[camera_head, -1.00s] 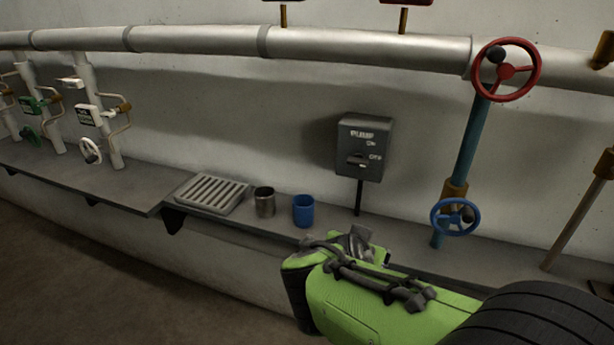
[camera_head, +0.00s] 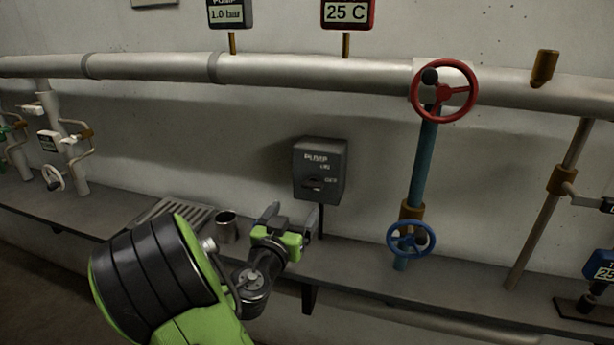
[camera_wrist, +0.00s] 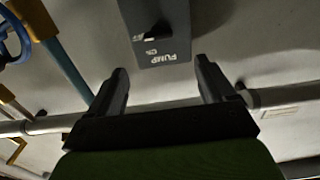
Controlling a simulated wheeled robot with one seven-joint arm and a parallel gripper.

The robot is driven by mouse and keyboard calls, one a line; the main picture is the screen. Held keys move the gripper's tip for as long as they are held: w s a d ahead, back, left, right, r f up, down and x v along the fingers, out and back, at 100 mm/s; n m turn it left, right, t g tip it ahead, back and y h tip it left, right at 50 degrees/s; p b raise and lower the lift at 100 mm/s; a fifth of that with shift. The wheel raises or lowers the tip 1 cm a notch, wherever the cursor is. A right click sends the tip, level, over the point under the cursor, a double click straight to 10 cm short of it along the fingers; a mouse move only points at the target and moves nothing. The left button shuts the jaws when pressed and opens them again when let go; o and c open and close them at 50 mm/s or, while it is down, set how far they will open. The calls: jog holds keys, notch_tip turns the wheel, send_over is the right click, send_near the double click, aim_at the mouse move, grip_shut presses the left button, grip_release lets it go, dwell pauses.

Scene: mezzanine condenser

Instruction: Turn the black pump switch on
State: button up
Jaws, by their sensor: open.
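The grey pump switch box (camera_head: 320,172) is mounted above the shelf in front of the wall, with a "PUMP" label and ON and OFF marks. Its small black switch (camera_head: 312,184) sits low on the front face, by the OFF mark. In the wrist view the box (camera_wrist: 160,48) shows upside down, with the black switch (camera_wrist: 156,31) at the top. My gripper (camera_head: 287,216) is open and empty, below and left of the box in the head view. In the wrist view both fingers (camera_wrist: 165,82) are apart, and the box lies beyond them, untouched.
A red handwheel (camera_head: 444,91) and a blue handwheel (camera_head: 411,239) stand on a blue pipe right of the box. A metal cup (camera_head: 227,226) and a drain grate (camera_head: 184,213) are on the shelf (camera_head: 460,278) at left. A thick pipe (camera_head: 290,75) runs above.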

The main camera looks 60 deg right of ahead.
aim_at(311, 187)
jog(key=d+p, duration=0.1)
jog(key=d, duration=0.2)
jog(key=w+d+p, duration=0.1)
jog(key=d+p, duration=0.1)
jog(key=d, duration=0.2)
jog(key=d+p, duration=0.1)
jog(key=d, duration=0.2)
jog(key=shift+w+d+p, duration=0.2)
jog(key=shift+p, duration=0.15)
jog(key=shift+d+f, duration=0.1)
jog(key=shift+d, duration=0.2)
jog(key=shift+c, duration=0.2)
jog(key=c, duration=1)
